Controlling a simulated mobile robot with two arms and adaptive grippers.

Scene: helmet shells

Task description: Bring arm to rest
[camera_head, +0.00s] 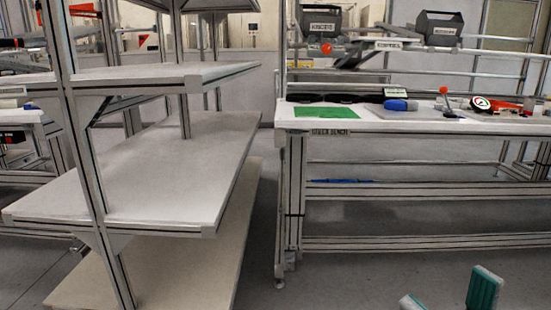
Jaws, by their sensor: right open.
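My right gripper (448,296) shows at the bottom right edge of the head view. Its two teal and pale fingertips stand apart with nothing between them, so it is open and empty. It is low in front of the workbench (390,125), over the grey floor, and appears clear of the bench. The rest of my right arm is out of the picture. My left gripper and left arm are not in view. No helmet shell can be made out.
An empty shelf rack (150,165) stands at the left. The bench holds a green sheet (324,112), a blue object (400,105) and several small tools. Two dark boxes (321,20) (438,28) sit above it. Floor between rack and bench is clear.

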